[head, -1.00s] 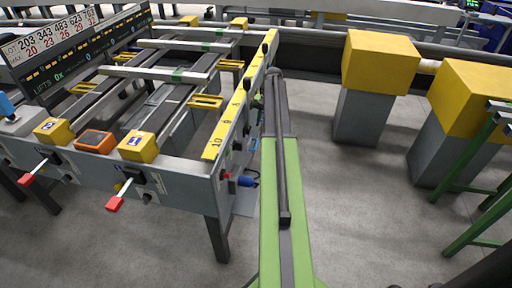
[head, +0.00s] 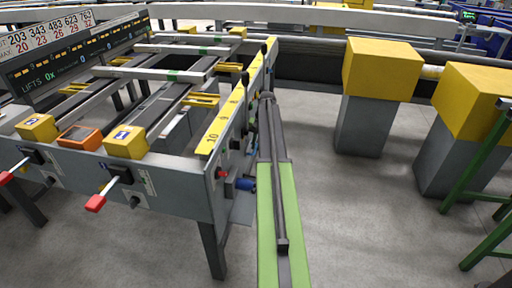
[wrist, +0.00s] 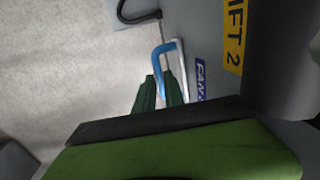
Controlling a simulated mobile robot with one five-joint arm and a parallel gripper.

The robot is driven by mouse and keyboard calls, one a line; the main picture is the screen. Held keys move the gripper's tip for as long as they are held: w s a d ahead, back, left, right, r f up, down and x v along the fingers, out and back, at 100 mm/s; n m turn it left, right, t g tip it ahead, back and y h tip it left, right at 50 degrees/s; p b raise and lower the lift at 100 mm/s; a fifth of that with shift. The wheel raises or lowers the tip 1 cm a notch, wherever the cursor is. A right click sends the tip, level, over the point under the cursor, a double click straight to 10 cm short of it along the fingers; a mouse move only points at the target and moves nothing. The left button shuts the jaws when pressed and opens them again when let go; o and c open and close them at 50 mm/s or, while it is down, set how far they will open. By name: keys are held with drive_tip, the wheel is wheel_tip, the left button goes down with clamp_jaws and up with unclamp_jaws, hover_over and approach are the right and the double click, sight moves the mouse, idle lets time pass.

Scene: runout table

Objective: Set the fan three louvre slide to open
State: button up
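In the wrist view a blue C-shaped handle (wrist: 167,47) stands by a pale metal edge on the grey table side, beside a blue label (wrist: 201,79) reading "FAN", cut off. I take it for a fan louvre slide's handle; its number is hidden. My gripper (wrist: 160,82) shows two dark green fingers, a narrow gap apart, at the handle's near end. One blue leg of the handle runs down into that gap. Whether the fingers press on it is unclear. In the head view my gripper cannot be made out beyond my green arm. The slide's position cannot be read.
The runout table (head: 178,190) stands left of my arm, with red-tipped levers (head: 96,203) at its near end. A blue fitting (head: 245,184) juts from its side. A yellow "LIFT 2" label (wrist: 234,35) is near the handle. Yellow-topped pillars (head: 380,72) stand right, with clear floor between.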

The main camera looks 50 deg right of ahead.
clamp_jaws()
idle(1.1)
drive_tip(key=shift+a, duration=0.1)
